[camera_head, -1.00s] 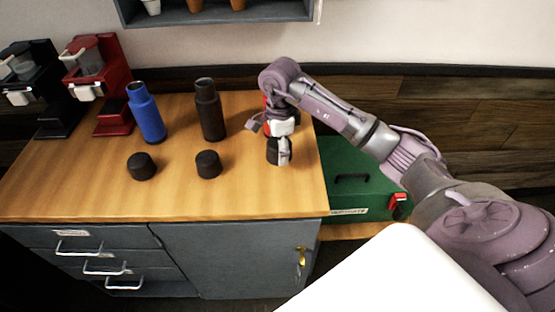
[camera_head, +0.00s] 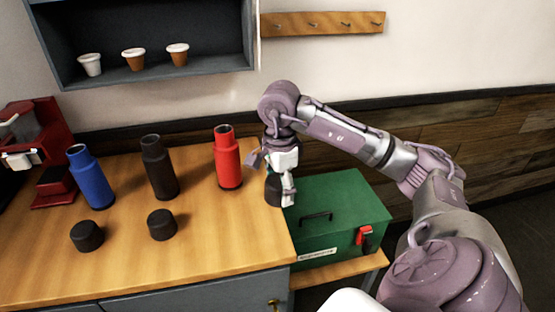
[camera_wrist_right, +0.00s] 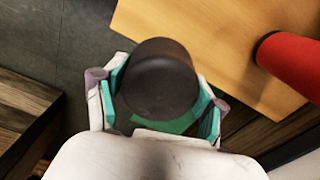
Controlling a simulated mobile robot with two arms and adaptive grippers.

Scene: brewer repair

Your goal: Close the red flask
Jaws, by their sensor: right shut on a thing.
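The red flask (camera_head: 228,160) stands upright and open-topped on the wooden counter, near its right side. It also shows at the right edge of the right wrist view (camera_wrist_right: 292,66). My right gripper (camera_head: 280,188) is to the right of the red flask, apart from it, near the counter's right edge. It is shut on a black cap (camera_wrist_right: 158,80), which sits between the teal finger pads in the right wrist view. The cap also shows below the gripper in the head view (camera_head: 272,190). My left gripper is not in view.
A blue flask (camera_head: 91,178) and a black flask (camera_head: 159,168) stand open to the left. Two black caps (camera_head: 87,236) (camera_head: 162,225) lie in front of them. A green toolbox (camera_head: 338,215) is right of the counter. A red brewer (camera_head: 42,145) stands far left.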

